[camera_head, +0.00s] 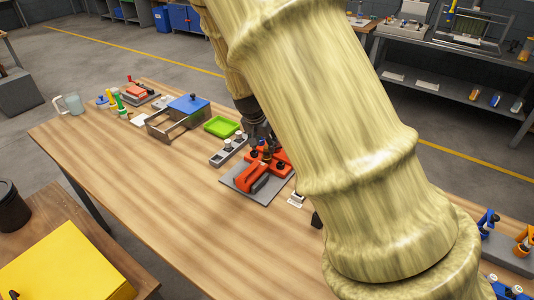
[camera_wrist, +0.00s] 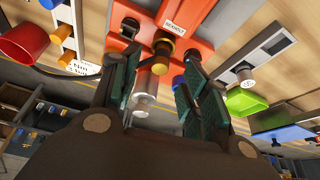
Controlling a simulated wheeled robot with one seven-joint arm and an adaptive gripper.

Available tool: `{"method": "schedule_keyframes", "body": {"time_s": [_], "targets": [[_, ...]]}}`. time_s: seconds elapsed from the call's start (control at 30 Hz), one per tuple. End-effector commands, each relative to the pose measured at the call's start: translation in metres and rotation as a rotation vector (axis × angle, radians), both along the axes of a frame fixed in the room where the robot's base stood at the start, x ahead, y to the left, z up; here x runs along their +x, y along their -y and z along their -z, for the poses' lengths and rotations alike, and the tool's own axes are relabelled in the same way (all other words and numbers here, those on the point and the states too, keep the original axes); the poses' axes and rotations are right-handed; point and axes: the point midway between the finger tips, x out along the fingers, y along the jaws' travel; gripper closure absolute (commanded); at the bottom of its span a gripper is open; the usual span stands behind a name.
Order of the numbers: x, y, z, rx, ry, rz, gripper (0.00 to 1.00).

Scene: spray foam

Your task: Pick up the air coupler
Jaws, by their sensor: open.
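An orange fixture (camera_head: 258,181) sits on a grey plate (camera_head: 240,187) on the wooden table; its orange body (camera_wrist: 205,20) fills the top middle of the wrist view. A metal fitting with a brass-coloured collar (camera_wrist: 163,40) and a silver cylinder (camera_wrist: 146,90) show between my fingers; one of these may be the air coupler, but I cannot tell which. My gripper (camera_wrist: 161,60) is open, its two dark green-padded fingers on either side of these parts. I cannot tell whether they touch. In the head view my arm partly covers the gripper at the fixture.
A grey holder with white-topped parts (camera_head: 229,150) and a green tray (camera_head: 221,127) stand beside the fixture. Blue and orange parts (camera_head: 487,222) stand at the right. The table's front left is clear.

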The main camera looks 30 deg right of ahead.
Motion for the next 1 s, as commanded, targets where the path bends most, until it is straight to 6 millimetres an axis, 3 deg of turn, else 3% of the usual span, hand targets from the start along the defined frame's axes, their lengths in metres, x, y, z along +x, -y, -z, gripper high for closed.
{"method": "schedule_keyframes", "body": {"time_s": [0.6, 0.93, 1.0], "targets": [[0.011, 0.019, 0.044, 0.001, -0.002, 0.004, 0.55], [0.012, 0.02, 0.048, 0.0, 0.0, 0.003, 0.55], [0.012, 0.02, 0.048, 0.0, 0.0, 0.003, 0.66]]}}
